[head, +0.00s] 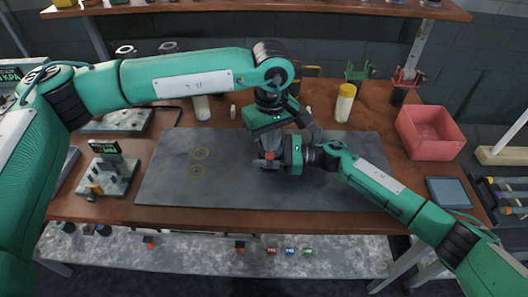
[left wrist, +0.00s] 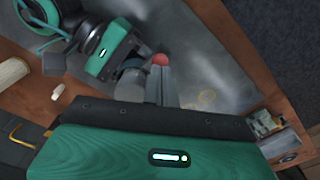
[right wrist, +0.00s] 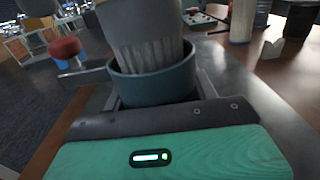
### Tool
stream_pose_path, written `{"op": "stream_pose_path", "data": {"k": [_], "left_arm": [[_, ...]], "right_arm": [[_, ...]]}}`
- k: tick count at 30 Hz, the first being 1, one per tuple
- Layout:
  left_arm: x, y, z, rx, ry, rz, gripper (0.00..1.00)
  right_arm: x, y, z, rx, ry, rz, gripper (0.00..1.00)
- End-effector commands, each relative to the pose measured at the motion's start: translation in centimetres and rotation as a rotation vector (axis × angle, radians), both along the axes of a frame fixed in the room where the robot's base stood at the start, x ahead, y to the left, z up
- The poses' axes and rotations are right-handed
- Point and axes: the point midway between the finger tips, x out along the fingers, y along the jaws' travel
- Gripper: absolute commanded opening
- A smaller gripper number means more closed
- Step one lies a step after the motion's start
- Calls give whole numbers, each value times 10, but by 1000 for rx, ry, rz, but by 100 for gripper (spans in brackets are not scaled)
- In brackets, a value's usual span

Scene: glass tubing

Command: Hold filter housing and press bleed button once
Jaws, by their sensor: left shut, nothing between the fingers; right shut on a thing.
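The filter housing shows in the right wrist view as a grey ribbed body (right wrist: 142,30) with a dark blue-grey collar (right wrist: 155,83). My right gripper (head: 279,160) is shut on the housing at the collar, from the right, above the mat. The red bleed button (left wrist: 160,59) sits at the housing's side; it also shows in the head view (head: 269,156) and the right wrist view (right wrist: 65,48). My left gripper (left wrist: 161,70) is shut and empty, with its fingertips right at the button. I cannot tell whether they touch it. Most of the housing is hidden between the grippers in the head view.
A grey mat (head: 340,190) covers the middle of the wooden table, with two small rings (head: 200,153) at its left. A gauge block (head: 108,175) stands left, a red bin (head: 430,132) and tablet (head: 450,192) right.

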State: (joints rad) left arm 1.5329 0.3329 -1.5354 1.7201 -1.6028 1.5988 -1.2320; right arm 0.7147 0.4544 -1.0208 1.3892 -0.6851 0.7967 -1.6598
Motion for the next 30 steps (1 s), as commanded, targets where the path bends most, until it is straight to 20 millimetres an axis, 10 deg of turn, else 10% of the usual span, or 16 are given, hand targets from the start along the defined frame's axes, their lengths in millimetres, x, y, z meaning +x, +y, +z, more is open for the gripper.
{"op": "stream_pose_path", "data": {"k": [30], "left_arm": [[0,0,-23,0,1,0,0]], "right_arm": [[0,0,0,0,0,0,32]]}}
